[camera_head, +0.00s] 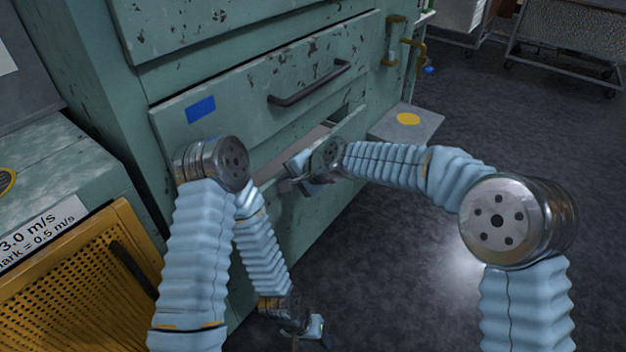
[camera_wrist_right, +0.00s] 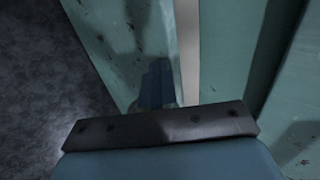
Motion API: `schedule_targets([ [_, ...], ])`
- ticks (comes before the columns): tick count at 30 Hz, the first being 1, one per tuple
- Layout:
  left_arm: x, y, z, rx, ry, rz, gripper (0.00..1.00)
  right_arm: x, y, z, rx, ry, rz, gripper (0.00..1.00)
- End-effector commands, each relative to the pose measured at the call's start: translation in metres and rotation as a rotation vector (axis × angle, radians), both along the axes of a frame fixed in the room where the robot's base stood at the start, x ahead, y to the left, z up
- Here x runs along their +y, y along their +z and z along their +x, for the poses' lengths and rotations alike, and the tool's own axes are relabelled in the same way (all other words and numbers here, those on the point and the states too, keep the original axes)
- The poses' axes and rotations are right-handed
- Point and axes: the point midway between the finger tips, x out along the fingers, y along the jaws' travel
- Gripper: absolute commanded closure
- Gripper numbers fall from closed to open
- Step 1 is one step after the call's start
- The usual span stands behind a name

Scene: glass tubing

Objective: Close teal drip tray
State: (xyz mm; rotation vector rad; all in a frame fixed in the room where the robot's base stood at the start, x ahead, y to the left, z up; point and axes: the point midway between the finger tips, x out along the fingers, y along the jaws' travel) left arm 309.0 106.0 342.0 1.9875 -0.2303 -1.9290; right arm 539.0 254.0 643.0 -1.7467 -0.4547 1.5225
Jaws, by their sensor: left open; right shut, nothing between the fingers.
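The teal drip tray (camera_head: 349,127) is a chipped, teal-fronted drawer low in the cabinet. It stands partly open, with a pale strip of its inside (camera_head: 290,151) showing behind its front. In the right wrist view its front (camera_wrist_right: 125,45) is at left, with a pale gap between it and the cabinet. My right gripper (camera_head: 303,183) is shut and empty at the tray's front; I cannot tell whether it touches. My arm hides part of the tray. My left gripper (camera_head: 310,336) is open and empty, low near the floor, away from the tray.
A closed drawer with a dark handle (camera_head: 309,84) and blue label is above the tray. A grey plate with a yellow disc (camera_head: 408,119) juts out at right, below brass pipes (camera_head: 391,40). A yellow perforated panel (camera_head: 75,290) is at left.

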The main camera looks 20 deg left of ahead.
Motion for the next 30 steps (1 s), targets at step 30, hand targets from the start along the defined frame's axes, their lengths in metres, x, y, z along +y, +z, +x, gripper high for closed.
schedule_targets([
  [30, 0.000, 0.012, 0.000, 0.001, -0.003, -0.001, 0.58, 0.039, 0.001, 0.012, -0.004, -0.003, 0.008, 1.00],
])
